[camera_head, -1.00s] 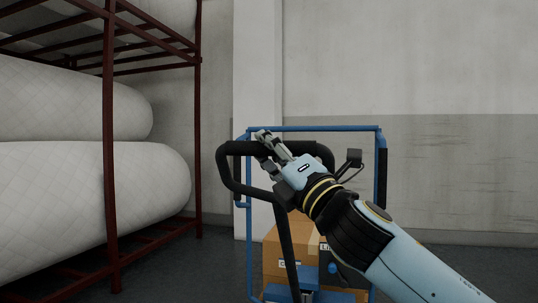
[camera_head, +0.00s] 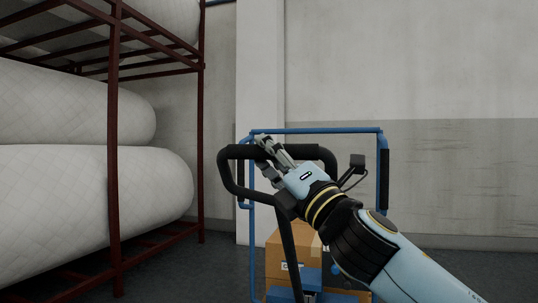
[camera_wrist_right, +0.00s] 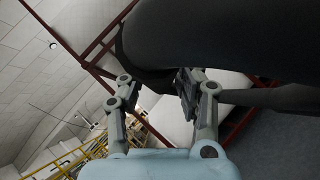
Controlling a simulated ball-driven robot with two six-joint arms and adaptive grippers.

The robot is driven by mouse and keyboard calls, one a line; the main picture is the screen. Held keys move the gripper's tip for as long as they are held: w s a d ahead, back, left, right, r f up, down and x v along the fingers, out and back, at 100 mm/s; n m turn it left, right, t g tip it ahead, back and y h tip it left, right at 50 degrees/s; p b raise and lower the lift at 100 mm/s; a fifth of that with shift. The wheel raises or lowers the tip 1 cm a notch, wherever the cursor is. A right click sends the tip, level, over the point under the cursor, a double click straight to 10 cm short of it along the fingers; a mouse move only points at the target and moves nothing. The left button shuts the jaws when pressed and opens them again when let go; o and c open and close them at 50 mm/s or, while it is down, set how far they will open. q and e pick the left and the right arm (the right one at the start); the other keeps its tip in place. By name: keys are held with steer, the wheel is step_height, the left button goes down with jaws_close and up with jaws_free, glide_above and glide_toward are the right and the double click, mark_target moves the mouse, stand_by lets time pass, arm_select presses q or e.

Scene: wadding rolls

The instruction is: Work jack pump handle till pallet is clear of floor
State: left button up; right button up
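The jack's pump handle (camera_head: 233,178), a black loop on a dark shaft (camera_head: 291,255), stands upright in the middle of the head view. My right gripper (camera_head: 266,148) is at its top bar, with the fingers lying across the bar. In the right wrist view the dark handle (camera_wrist_right: 220,40) fills the top, and the gripper's two fingers (camera_wrist_right: 157,95) stand apart with a dark part of it between their tips. Whether they press on it is unclear. A blue jack part (camera_head: 308,278) shows low down. No pallet base or its gap to the floor is visible. My left gripper is out of view.
A blue tubular frame (camera_head: 315,131) with black grips stands behind the handle, with cardboard boxes (camera_head: 285,258) low inside it. A dark red rack (camera_head: 113,150) holds large white wadding rolls (camera_head: 95,205) at left. Bare floor (camera_head: 222,262) lies between rack and jack.

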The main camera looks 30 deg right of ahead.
steer(key=shift+o, duration=1.2)
steer(key=a+v, duration=0.1)
steer(key=v, duration=1.1)
steer(key=shift+d, duration=0.5)
